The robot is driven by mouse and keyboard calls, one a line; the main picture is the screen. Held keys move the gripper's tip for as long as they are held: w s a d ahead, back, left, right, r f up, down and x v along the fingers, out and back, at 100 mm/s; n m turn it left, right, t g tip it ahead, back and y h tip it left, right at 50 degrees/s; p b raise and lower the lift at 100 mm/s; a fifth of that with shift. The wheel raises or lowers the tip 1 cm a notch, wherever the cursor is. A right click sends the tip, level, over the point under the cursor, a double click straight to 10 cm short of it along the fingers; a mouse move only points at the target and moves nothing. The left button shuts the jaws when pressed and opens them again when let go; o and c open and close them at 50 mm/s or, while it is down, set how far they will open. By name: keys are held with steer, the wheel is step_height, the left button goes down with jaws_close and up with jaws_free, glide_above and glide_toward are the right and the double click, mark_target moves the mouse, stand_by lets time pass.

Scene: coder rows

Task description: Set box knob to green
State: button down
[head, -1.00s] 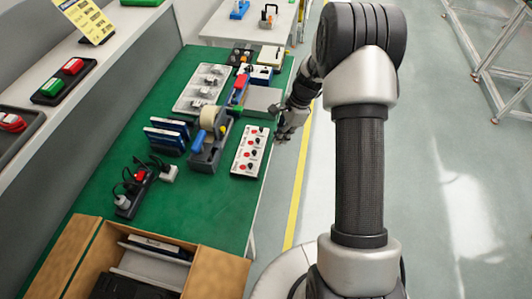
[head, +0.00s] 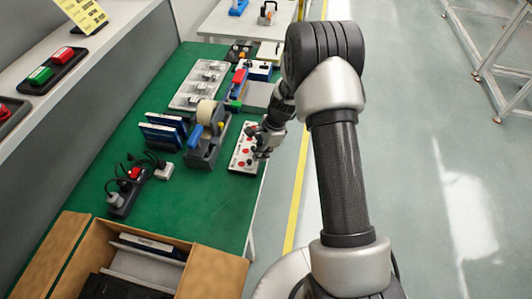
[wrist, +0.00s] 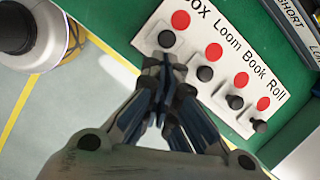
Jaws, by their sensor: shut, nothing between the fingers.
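A white panel (head: 236,163) lies on the green bench near its right edge. Each word has a red disc and a black knob. The box knob (wrist: 166,39) is at the "OX" end, beside its red disc (wrist: 180,19). My gripper (wrist: 163,64) is shut and empty, its fingertips just short of the box knob; I cannot tell whether they touch it. In the head view my gripper (head: 260,147) is over the panel and hides part of it.
A tape dispenser (head: 207,148) and blue-spined books (head: 163,132) stand left of the panel. A power strip (head: 125,192) lies further left. A grey tray with metal parts (head: 200,86) is behind. An open cardboard box (head: 204,272) is at the front.

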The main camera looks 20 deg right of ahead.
mark_target(252, 161)
steer(key=w+a, duration=0.1)
steer(key=a+p, duration=0.1)
steer(key=a, duration=0.1)
steer(key=shift+w+a, duration=0.15)
steer(key=shift+w, duration=0.25)
steer(key=shift+d+r, duration=0.15)
steer(key=shift+d, duration=0.2)
steer(key=d+r, duration=0.1)
steer(key=d, duration=0.1)
steer(key=d+r+p, duration=0.1)
steer(key=d, duration=0.1)
steer(key=shift+r+p, duration=0.2)
steer(key=shift+p, duration=0.1)
steer(key=p+v, duration=0.2)
steer(key=v, duration=0.6)
steer(key=shift+s, duration=0.15)
